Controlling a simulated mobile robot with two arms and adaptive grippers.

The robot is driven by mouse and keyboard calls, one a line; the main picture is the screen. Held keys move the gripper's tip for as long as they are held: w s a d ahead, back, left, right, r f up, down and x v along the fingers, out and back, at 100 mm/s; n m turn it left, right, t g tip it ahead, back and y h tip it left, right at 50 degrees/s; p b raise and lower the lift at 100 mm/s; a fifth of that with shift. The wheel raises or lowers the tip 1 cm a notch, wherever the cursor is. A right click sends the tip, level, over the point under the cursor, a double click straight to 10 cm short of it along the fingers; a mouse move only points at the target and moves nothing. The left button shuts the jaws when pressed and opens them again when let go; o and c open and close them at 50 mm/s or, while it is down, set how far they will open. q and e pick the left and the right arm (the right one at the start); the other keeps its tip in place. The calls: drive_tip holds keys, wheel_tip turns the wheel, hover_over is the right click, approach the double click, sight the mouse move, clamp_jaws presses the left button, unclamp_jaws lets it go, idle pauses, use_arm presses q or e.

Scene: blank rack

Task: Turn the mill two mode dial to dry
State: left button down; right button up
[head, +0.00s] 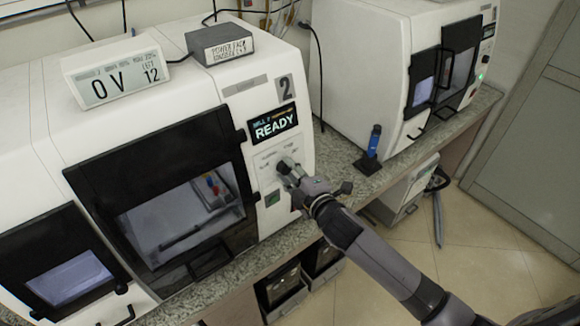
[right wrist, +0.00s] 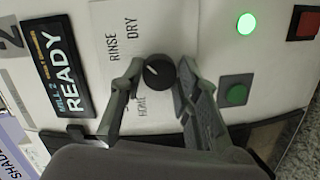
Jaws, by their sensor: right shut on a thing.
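Mill two (head: 235,90) is the white machine marked "2", with a display (head: 273,124) reading "READY"; the display also shows in the right wrist view (right wrist: 60,65). Its black round mode dial (right wrist: 160,72) sits on a label panel where RINSE, DRY and a partly hidden HOME can be read. A short white pointer mark on the dial slants toward the upper left of the right wrist view, on the RINSE and HOME side. My right gripper (head: 288,166) is at the panel below the display, its fingers (right wrist: 157,78) shut on either side of the dial. In the head view it hides the dial. My left gripper is out of view.
A green button (right wrist: 236,94) and a lit green lamp (right wrist: 246,23) are near the dial, with a red button (right wrist: 304,25) farther off. Mill two's dark-framed door (head: 150,160) is left of my gripper. A blue-handled tool in a stand (head: 368,160) is on the counter to the right.

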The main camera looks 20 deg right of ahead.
drive_tip(key=shift+m+p, duration=0.65)
drive_tip(key=shift+m, duration=0.55)
drive_tip(key=o, duration=1.2)
drive_tip(key=shift+c, duration=0.2)
drive_tip(key=shift+s, duration=0.1)
drive_tip(key=v, duration=1.1)
drive_tip(key=shift+s+d+r, duration=0.2)
drive_tip(key=shift+s+r, duration=0.05)
drive_tip(key=shift+s, duration=0.05)
